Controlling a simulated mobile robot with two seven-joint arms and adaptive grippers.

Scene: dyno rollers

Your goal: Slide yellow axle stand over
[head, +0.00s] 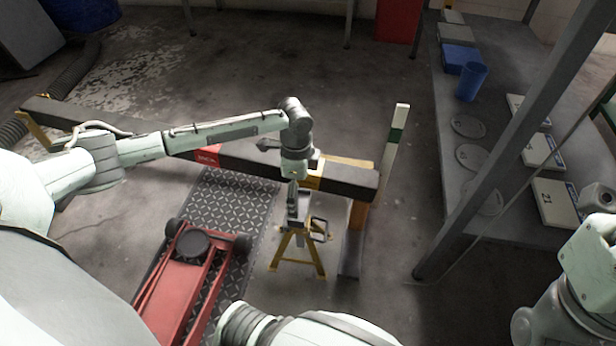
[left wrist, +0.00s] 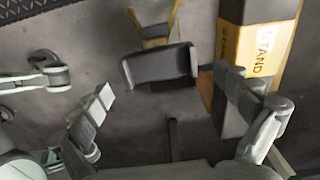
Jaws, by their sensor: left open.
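The yellow axle stand (head: 298,258) stands upright on the floor below the near side of the dark beam's right end. Its dark saddle top (left wrist: 160,66) and part of its yellow frame (left wrist: 154,32) show in the left wrist view. My left gripper (head: 292,212) points down above the stand, partly covering its top in the head view. In the left wrist view its fingers (left wrist: 167,90) are wide apart with nothing between them; the saddle lies just beyond the tips. The dark beam (head: 347,180) has a yellow STAND label (left wrist: 262,48). My right gripper is not seen.
A red floor jack (head: 186,275) lies on a chequered metal plate (head: 230,205) left of the stand. An orange post (head: 357,216) and a white-green post (head: 396,140) stand at the beam's right end. A grey table (head: 455,190) fills the right.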

